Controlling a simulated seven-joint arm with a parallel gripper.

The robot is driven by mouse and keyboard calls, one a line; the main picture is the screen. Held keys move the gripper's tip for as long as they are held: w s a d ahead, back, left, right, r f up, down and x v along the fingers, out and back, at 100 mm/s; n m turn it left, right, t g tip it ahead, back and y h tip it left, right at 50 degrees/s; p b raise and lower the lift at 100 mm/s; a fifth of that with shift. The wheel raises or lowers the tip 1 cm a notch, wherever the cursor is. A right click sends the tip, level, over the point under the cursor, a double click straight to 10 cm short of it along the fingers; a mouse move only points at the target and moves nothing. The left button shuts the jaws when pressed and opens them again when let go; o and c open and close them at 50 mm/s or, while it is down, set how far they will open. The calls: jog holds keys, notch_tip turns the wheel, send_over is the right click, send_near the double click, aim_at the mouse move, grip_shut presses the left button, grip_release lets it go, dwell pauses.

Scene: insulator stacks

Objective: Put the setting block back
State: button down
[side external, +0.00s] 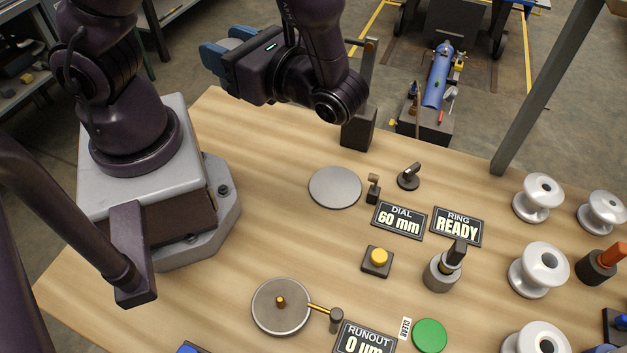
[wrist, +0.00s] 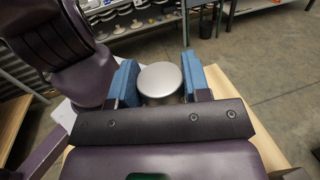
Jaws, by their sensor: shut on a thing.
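My gripper (side external: 226,46) is at the upper left in the side view, raised off the wooden table near its back left edge. Its blue fingers point left there, and what they hold is hidden. In the wrist view my gripper (wrist: 163,82) is shut on a silver cylinder with a flat round top, which I take for the setting block (wrist: 160,80). A blue finger is on each side of it. A flat grey disc (side external: 335,187) lies bare on the table, right of my base.
A dark post (side external: 358,130) stands at the back edge. Signs read DIAL 60 mm (side external: 398,220) and RING READY (side external: 457,227). A yellow button (side external: 378,257), a turntable (side external: 281,306), a green disc (side external: 429,335) and several white insulators (side external: 538,197) occupy the front and right.

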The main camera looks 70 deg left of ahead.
jog(key=s+d+n+g+h, duration=0.6)
jog(key=d+n+g+h, duration=0.3)
jog(key=n+h, duration=0.85)
jog(key=w+d+r+n+t+h, duration=0.3)
jog(key=w+n+t+h, duration=0.25)
jog(key=t+h, duration=0.25)
jog(key=w+d+r+n+t+h, duration=0.2)
jog(key=w+d+n+t+h, duration=0.1)
jog(key=w+n+t+h, duration=0.4)
jog(key=shift+s+f+m+h, duration=0.15)
jog(key=shift+f+m, duration=0.2)
jog(key=shift+f, duration=4.25)
jog(key=shift+s+f+m+h, duration=0.1)
jog(key=shift+f+m, duration=0.2)
jog(key=shift+f, duration=4.3)
jog(key=shift+s+f+m+h, duration=0.15)
jog(key=shift+f+m, duration=0.2)
jog(key=shift+f, duration=4.25)
jog(key=shift+f, duration=0.15)
jog(key=c, duration=0.6)
grip_release()
